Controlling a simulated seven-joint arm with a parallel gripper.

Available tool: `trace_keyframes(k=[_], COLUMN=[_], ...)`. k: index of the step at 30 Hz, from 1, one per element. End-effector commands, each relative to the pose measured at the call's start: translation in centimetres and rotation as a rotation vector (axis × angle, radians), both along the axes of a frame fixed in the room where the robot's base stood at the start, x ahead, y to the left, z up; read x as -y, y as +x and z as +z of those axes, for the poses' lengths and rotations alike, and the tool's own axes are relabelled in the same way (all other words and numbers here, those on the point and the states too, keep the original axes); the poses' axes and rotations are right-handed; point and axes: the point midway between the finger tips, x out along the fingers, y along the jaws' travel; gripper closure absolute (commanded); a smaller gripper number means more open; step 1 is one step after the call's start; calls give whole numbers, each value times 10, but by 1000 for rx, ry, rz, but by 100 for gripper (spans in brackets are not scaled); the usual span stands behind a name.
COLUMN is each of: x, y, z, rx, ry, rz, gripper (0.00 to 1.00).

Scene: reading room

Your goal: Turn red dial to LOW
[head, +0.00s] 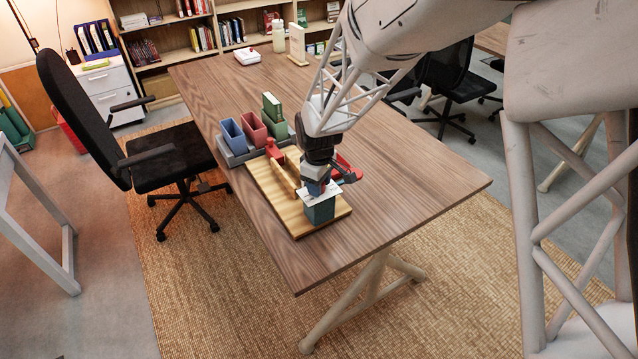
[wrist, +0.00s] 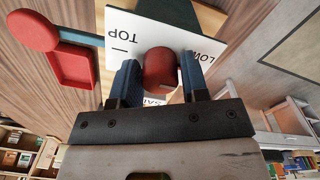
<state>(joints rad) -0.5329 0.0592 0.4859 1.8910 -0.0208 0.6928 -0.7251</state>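The red dial (wrist: 161,68) stands on a white plate (wrist: 148,27) in the wrist view. Another label below the dial is partly hidden. No pointer mark on the dial is clear. In the head view, my gripper (head: 318,187) hides the dial. There the white plate (head: 333,193) tops a teal box (head: 320,212).
The box stands at the near end of a wooden board (head: 270,189) on the table (head: 400,205). Behind are a red post (head: 273,149), blue (head: 232,136) and red (head: 254,130) bins, and a green block (head: 272,106).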

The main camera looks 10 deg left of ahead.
Motion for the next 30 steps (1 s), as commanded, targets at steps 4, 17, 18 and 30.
trace_keyframes(k=[4, 17, 18, 30], x=[0, 0, 0, 0], y=[0, 0, 0, -1], z=[0, 13, 17, 65], rx=[0, 1, 2, 1], ry=[0, 1, 2, 1], rz=[0, -1, -1, -1], gripper=[54, 54, 54, 54])
